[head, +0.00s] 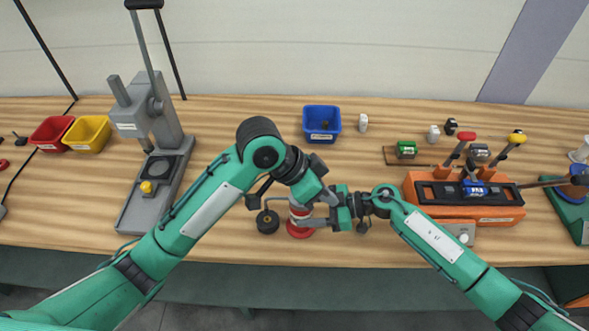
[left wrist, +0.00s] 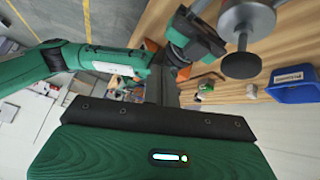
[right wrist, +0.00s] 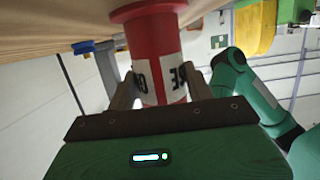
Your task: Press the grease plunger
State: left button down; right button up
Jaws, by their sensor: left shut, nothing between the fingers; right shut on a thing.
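The grease pot (head: 299,228), a red cylinder with a white label, stands upright on the bench in front of my arms. The right wrist view shows it close up, upside down (right wrist: 156,45). My right gripper (head: 310,221) is shut around the pot's labelled part, one finger on each side. My left gripper (head: 302,201) is shut and empty, over the pot's top.
A dark round part (head: 268,222) is left of the pot. A grey lever press (head: 150,115) stands at left, near red (head: 50,131) and yellow (head: 88,134) bins. A blue bin (head: 321,122) is behind. An orange fixture (head: 462,207) with levers is at right.

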pick_arm(q)
jog(key=w+a+r+m, duration=0.1)
jog(key=a+r, duration=0.1)
jog(key=w+a+r, duration=0.1)
jog(key=w+r, duration=0.1)
jog(key=w+a+r+m, duration=0.1)
jog(key=w+a+r, duration=0.1)
jog(key=shift+a+r+m+h, duration=0.2)
jog(key=shift+a+m+h, duration=0.1)
jog(key=shift+a+h, duration=0.1)
jog(key=a+r+m, duration=0.1)
jog(key=a+r, duration=0.4)
jog(key=a, duration=0.3)
jog(key=shift+w+m+g, duration=0.3)
jog(key=shift+w+m, duration=0.1)
jog(key=x, duration=0.9)
jog(key=shift+d+f, duration=0.15)
jog(key=shift+d, duration=0.3)
notch_tip(320, 180, down, 4)
jog(key=shift+d+r, duration=0.1)
jog(key=shift+r, duration=0.15)
jog(key=shift+f, duration=0.4)
